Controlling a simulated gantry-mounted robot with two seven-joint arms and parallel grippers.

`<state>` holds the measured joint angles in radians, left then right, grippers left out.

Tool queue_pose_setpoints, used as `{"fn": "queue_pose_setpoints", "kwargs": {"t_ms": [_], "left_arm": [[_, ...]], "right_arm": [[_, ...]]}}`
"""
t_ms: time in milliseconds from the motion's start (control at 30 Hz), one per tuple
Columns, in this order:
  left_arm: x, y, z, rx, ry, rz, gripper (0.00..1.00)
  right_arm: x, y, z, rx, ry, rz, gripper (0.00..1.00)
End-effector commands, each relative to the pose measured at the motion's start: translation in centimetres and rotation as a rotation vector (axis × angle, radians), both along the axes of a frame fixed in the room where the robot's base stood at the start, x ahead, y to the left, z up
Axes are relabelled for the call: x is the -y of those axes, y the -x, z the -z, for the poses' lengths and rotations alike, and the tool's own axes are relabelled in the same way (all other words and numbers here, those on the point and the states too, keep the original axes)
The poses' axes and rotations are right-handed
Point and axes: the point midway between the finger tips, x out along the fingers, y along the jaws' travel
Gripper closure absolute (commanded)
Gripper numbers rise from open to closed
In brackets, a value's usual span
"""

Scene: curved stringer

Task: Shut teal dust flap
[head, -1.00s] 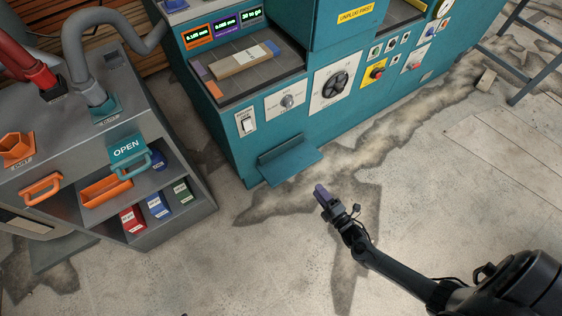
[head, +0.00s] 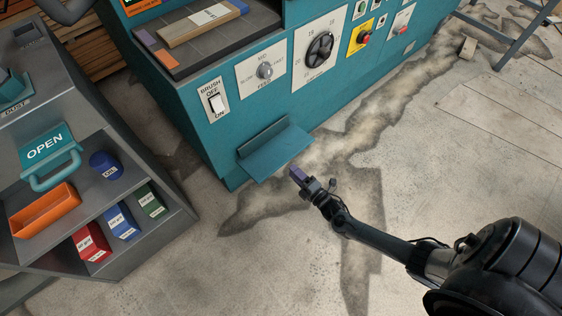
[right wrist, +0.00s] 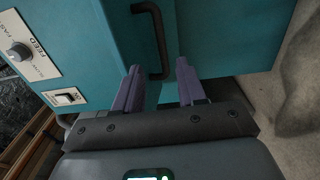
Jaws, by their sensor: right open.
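A teal flap (head: 47,150) marked OPEN, with a teal loop handle (head: 54,174), shows on the grey cabinet at the left, near a teal port and a DUST label. My right gripper (head: 298,176) is far to its right, in front of the teal machine. Its purple fingers are apart and empty. In the right wrist view, my right gripper (right wrist: 160,88) faces the machine's teal front, with a dark bar handle (right wrist: 157,40) beyond its fingers; I see no grip on it. My left gripper is not in view.
A teal ledge (head: 275,152) juts from the machine's lower front near my right gripper. The cabinet holds an orange bin (head: 44,210), a blue cylinder (head: 105,165) and red, blue and green boxes. Open floor (head: 230,275) lies between cabinet and my right arm.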

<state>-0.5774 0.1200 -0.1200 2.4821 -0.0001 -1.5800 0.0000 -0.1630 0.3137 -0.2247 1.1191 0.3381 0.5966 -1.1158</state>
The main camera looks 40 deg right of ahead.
Motion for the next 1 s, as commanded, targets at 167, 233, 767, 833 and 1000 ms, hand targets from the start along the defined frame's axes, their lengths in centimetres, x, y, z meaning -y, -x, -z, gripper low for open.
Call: {"fn": "queue_pose_setpoints", "kwargs": {"t_ms": [167, 233, 767, 833, 1000], "left_arm": [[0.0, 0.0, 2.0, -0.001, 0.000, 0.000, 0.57], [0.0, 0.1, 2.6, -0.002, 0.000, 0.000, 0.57], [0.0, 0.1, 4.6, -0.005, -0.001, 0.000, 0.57], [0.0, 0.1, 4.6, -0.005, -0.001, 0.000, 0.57], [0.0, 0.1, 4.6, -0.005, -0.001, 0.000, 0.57]], "right_arm": [[0.0, -3.1, 0.3, 0.003, 0.000, -0.001, 0.60], [0.0, -4.2, 0.4, 0.002, 0.000, 0.001, 0.60], [0.0, -8.3, 0.0, -0.001, 0.000, 0.000, 0.60], [0.0, -8.3, 0.0, -0.001, 0.000, 0.000, 0.60], [0.0, -8.3, -0.1, -0.001, 0.000, 0.000, 0.64]]}}
